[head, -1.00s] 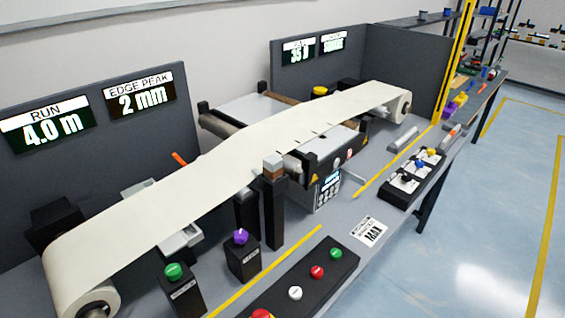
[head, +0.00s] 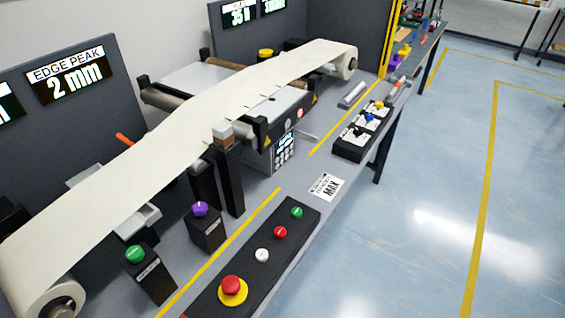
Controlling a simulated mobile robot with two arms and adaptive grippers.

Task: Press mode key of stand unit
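A grey unit with a small lit display and a keypad of round keys (head: 283,152) stands under the middle of the white web (head: 180,125); it may be the stand unit, but I cannot read the labels on its keys. A black post (head: 230,180) with a wooden-looking block on top stands just left of it. A purple knob (head: 200,209) and a green button (head: 135,254) sit on separate black boxes nearer the front. Neither of my grippers is in view.
A black panel (head: 225,287) along the bench's front edge carries green, red and white buttons and a red emergency stop (head: 232,288) on yellow. A black switch box (head: 352,147) lies farther back. A label card (head: 327,187) lies between them. The floor at right is clear.

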